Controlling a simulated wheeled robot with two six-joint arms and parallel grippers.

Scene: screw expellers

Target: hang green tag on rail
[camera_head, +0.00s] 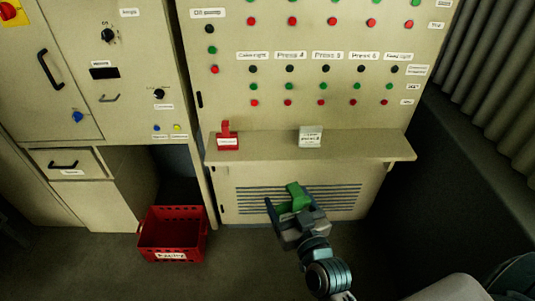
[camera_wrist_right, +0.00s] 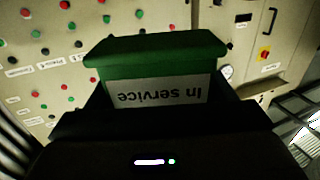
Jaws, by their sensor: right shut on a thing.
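The green tag (camera_head: 297,194) is held in my right gripper (camera_head: 290,207), in front of the slatted vent below the ledge. In the right wrist view the green tag (camera_wrist_right: 155,52) has a white label reading "In service", upside down in that picture. My right gripper (camera_wrist_right: 160,105) is shut on it; the dark jaws hide its lower part. I see no separate rail; a beige ledge (camera_head: 360,146) runs across the panel above the gripper. A red tag (camera_head: 228,140) and a white tag (camera_head: 310,137) are at this ledge. My left gripper is not in view.
The control panel (camera_head: 225,90) with several coloured buttons rises above the ledge. A red crate (camera_head: 172,228) stands on the floor at left, beside an open cabinet bay. A dark wall and grey corrugated surface (camera_head: 495,80) bound the right side. The space between gripper and ledge looks clear.

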